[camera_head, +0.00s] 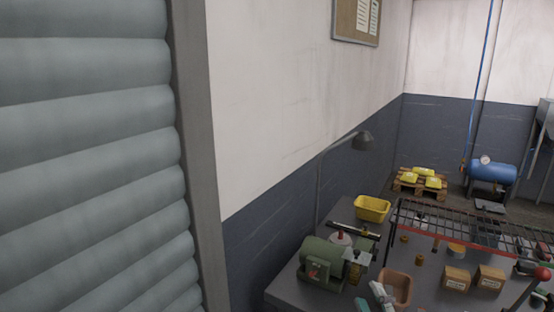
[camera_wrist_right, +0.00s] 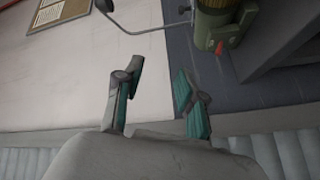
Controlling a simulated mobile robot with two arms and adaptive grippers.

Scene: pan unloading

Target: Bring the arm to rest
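My right gripper (camera_head: 372,300) shows at the bottom edge of the head view, only its grey and teal fingers in sight, in front of the bench with the green machine. In the right wrist view my right gripper (camera_wrist_right: 158,98) has its two fingers well apart with nothing between them. Behind the fingers in that view are the pale wall and the dark lower wall. The rest of the right arm is hidden below the head view. My left gripper is in neither view.
The grey bench (camera_head: 285,292) holds a green machine (camera_head: 322,262), a yellow bin (camera_head: 372,208), a terracotta bin (camera_head: 396,286) and cardboard boxes (camera_head: 457,279). A wire rack (camera_head: 470,232) stands at its right. A grey roller shutter (camera_head: 85,160) fills the left. A lamp (camera_head: 361,141) rises over the bench.

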